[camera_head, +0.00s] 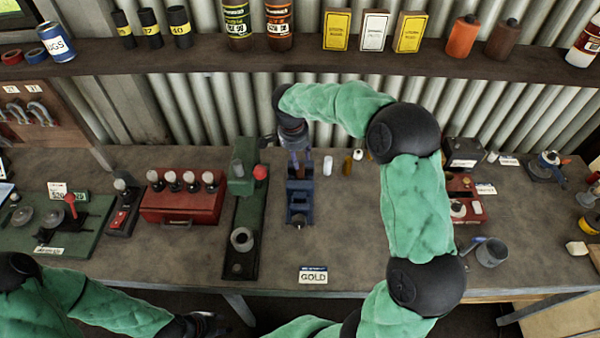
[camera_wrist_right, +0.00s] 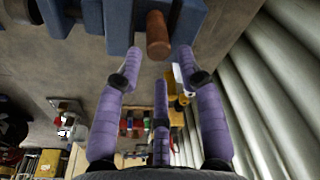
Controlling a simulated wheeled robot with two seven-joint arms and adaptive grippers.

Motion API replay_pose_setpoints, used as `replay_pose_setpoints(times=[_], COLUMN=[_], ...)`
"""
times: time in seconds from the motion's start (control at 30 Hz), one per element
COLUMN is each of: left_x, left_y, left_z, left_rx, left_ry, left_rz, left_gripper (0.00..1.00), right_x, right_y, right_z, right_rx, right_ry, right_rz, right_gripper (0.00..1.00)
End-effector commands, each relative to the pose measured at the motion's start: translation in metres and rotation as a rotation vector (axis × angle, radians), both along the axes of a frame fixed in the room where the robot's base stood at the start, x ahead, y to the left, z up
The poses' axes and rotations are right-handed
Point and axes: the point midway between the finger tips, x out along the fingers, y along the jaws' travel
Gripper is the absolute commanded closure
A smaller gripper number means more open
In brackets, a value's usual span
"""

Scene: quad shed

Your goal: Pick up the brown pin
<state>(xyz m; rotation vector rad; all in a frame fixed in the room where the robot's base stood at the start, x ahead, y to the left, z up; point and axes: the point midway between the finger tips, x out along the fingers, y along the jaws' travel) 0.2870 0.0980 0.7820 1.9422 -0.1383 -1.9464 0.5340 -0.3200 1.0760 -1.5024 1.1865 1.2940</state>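In the right wrist view the brown pin (camera_wrist_right: 158,36) is a short round peg sticking out of a blue block, the vise (camera_wrist_right: 120,17). My right gripper (camera_wrist_right: 160,62) has its purple fingers spread, with the pin's end between and just beyond the tips; I see no contact. My left gripper (camera_head: 205,325) is at the bottom edge, dark and partly cut off, away from the vise.
A green stand (camera_head: 240,215) with a red knob is close left of the vise, then a red box (camera_head: 180,205). Small white (camera_head: 328,165) and amber (camera_head: 347,166) cylinders stand right of it. A GOLD card (camera_head: 313,275) lies in front. The corrugated wall is close behind.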

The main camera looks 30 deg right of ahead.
Motion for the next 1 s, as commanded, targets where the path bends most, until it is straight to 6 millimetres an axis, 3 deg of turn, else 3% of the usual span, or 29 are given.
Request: replay_pose_setpoints(times=[0.4,0.67,0.8,1.0], left_x=[0.0,0.0,0.0,0.0], left_y=[0.0,0.0,0.0,0.0], left_z=[-0.006,-0.006,-0.006,-0.006], left_rx=[0.0,0.0,0.0,0.0], left_ry=[-0.001,0.0,-0.001,-0.001], left_rz=[0.0,0.0,0.0,0.0], left_gripper=[0.6,0.6,0.6,0.6], right_x=[0.001,0.001,0.001,0.003], right_y=[-0.006,-0.007,-0.007,-0.008], right_z=[-0.048,-0.05,-0.05,-0.048], right_rx=[0.0,0.0,-0.001,-0.002], right_ry=[0.001,0.0,-0.001,-0.006], right_rz=[0.001,0.0,0.0,0.0], right_gripper=[0.62,0.62,1.0,1.0])
